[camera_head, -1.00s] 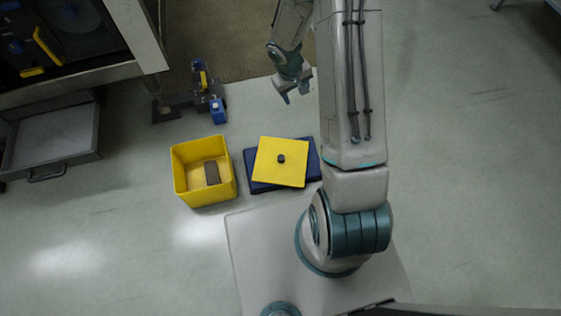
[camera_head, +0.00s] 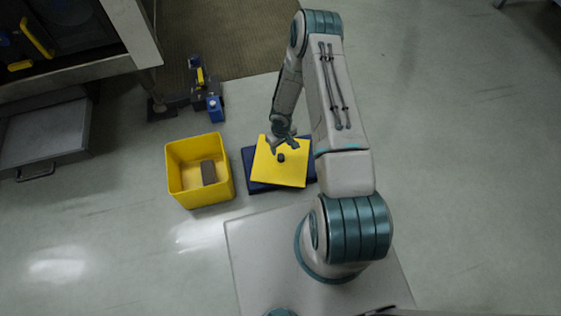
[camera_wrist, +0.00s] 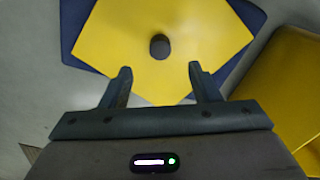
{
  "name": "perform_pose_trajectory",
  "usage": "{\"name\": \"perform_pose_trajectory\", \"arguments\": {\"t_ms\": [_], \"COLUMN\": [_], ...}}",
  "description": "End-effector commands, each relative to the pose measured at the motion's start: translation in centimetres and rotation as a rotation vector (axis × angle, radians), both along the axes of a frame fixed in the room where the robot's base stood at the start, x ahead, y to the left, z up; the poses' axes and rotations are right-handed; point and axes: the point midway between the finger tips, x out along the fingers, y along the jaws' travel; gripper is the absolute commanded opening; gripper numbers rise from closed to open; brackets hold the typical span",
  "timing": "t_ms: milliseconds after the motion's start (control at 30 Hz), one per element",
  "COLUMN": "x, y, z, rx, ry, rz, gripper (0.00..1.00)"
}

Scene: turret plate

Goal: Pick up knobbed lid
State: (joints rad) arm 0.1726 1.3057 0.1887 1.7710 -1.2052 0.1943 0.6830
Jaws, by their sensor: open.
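The knobbed lid (camera_head: 291,173) is a flat yellow square plate with a small dark knob (camera_head: 281,158) in its middle. It lies on a dark blue slab (camera_head: 252,185), turned a little against it. The lid also shows in the wrist view (camera_wrist: 108,40), with its knob (camera_wrist: 160,46) beyond the fingertips and centred between them. My gripper (camera_head: 283,145) is over the far part of the lid. In the wrist view its two fingers (camera_wrist: 160,70) are apart with nothing between them. I cannot tell the exact height above the knob.
An open yellow bin (camera_head: 181,184) with a dark grey block (camera_head: 208,172) inside stands left of the lid. A dark fixture with a blue part (camera_head: 215,108) stands behind the bin. A machine with a grey tray (camera_head: 47,138) is at far left. Floor at right is clear.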

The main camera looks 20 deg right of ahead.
Motion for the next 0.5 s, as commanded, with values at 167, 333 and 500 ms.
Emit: {"name": "perform_pose_trajectory", "arguments": {"t_ms": [167,333,500], "x": [0.0,0.0,0.1], "y": [0.0,0.0,0.1], "z": [-2.8,-3.8,-6.2], "rx": [0.0,-0.001,0.001], "ry": [0.0,0.0,0.0], "rz": [-0.001,-0.001,-0.003], "gripper": [0.56,0.56,0.56]}}
